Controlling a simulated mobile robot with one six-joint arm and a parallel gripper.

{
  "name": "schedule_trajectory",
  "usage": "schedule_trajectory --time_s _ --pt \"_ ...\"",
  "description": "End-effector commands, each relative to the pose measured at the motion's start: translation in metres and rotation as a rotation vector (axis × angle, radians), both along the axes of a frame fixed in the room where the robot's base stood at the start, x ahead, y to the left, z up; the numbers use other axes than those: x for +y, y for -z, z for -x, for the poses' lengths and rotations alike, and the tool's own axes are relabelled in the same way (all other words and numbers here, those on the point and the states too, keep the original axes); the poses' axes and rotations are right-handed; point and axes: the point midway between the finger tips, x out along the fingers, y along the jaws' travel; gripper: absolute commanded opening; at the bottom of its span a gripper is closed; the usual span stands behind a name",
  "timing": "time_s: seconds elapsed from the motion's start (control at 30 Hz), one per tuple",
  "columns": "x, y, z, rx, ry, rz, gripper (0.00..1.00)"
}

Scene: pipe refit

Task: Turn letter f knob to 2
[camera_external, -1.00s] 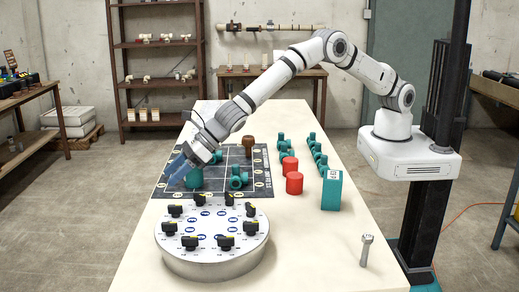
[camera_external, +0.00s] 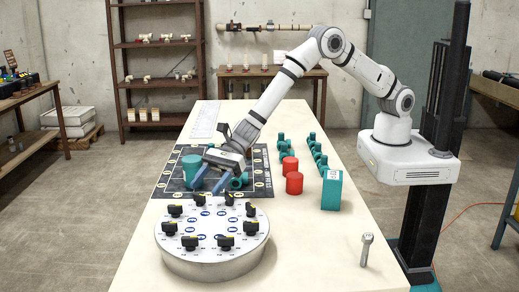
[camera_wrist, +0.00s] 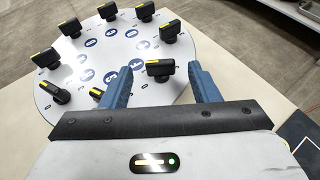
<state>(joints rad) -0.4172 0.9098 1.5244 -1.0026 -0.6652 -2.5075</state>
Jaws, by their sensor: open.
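A round silver panel (camera_external: 211,262) stands on the front of the table and carries a ring of several black knobs (camera_external: 225,241) with yellow marks. My gripper (camera_external: 207,188) has blue fingers and is open, above the far side of the panel. In the wrist view the fingertips (camera_wrist: 161,73) point at the panel, and one black knob (camera_wrist: 160,69) shows in the gap between them. I cannot tell whether they touch it. Nothing is held.
A dark grid mat (camera_external: 262,182) with teal fittings (camera_external: 192,165) lies behind the panel. Red cylinders (camera_external: 294,184) and a teal box (camera_external: 331,189) stand to the right. A small grey bolt-like part (camera_external: 366,249) stands at the front right. The table right of the panel is mostly clear.

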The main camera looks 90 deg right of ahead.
Motion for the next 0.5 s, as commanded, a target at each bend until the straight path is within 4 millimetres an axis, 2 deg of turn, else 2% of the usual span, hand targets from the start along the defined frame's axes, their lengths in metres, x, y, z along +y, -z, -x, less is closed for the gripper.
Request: schedule_trajectory --time_s 0.2,0.5 --pt "0.018 0.008 -0.012 0.0 0.001 0.001 0.55" --pt "0.023 0.011 -0.015 0.0 0.001 0.0 0.55"
